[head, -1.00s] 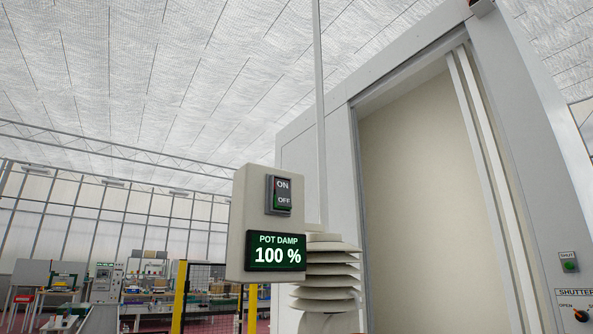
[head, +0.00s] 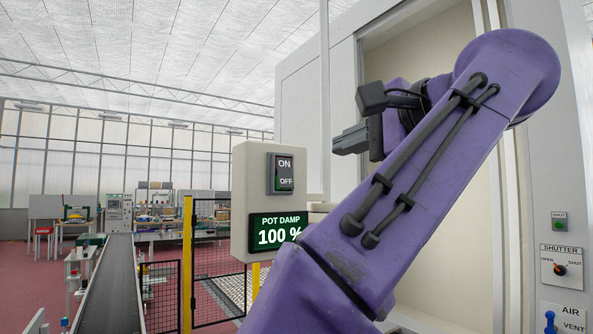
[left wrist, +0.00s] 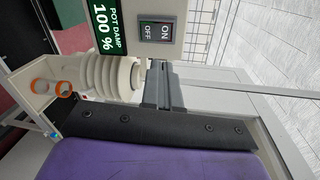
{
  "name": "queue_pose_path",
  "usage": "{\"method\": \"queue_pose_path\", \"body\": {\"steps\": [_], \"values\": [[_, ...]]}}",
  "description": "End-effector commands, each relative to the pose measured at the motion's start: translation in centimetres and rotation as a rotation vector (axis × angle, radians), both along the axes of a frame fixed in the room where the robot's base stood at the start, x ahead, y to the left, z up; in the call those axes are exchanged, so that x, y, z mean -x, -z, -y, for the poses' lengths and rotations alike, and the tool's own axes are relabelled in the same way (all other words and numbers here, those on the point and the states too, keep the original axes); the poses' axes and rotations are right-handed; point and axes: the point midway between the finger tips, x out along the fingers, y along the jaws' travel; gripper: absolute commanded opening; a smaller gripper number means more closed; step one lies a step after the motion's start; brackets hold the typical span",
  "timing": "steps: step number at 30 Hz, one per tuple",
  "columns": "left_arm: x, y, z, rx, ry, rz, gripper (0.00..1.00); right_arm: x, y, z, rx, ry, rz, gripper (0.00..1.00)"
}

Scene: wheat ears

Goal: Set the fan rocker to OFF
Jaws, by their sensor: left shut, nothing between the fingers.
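The fan rocker (head: 280,173) is a dark switch marked ON above OFF, set in the front of a pale box (head: 240,200). A green patch shows at its OFF end; I cannot tell which end is pressed in. My left gripper (head: 342,142) is shut and empty, to the right of the rocker and apart from it. Its fingers point left. In the left wrist view, the rocker (left wrist: 158,32) appears turned on its side, just beyond the shut grey fingertips (left wrist: 158,64). My right gripper is not in view.
The display (head: 280,231) below the rocker reads POT DAMP 100 %. A white ribbed stack (left wrist: 110,72) stands near the box. A shutter knob (head: 560,269) and air lever (head: 550,320) are on the right wall. A yellow post (head: 187,260) and mesh fence stand left.

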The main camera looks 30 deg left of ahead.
Motion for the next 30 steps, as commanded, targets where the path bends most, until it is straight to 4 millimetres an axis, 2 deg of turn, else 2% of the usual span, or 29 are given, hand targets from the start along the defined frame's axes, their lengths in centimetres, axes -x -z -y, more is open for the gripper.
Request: {"method": "queue_pose_path", "body": {"steps": [3, 12, 16, 30], "values": [[0.1, 1.1, -0.2, 0.125, -0.013, 0.117, 0.00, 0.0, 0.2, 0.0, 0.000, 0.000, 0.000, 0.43], [0.1, 1.1, -0.2, 0.133, -0.018, 0.133, 0.00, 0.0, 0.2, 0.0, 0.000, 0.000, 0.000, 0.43], [-0.3, 1.5, -1.1, 0.134, -0.020, 0.130, 0.00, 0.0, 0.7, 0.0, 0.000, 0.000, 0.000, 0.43], [-4.0, 3.5, -9.9, 0.132, -0.020, 0.129, 0.00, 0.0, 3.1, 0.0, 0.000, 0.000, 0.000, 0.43]]}}
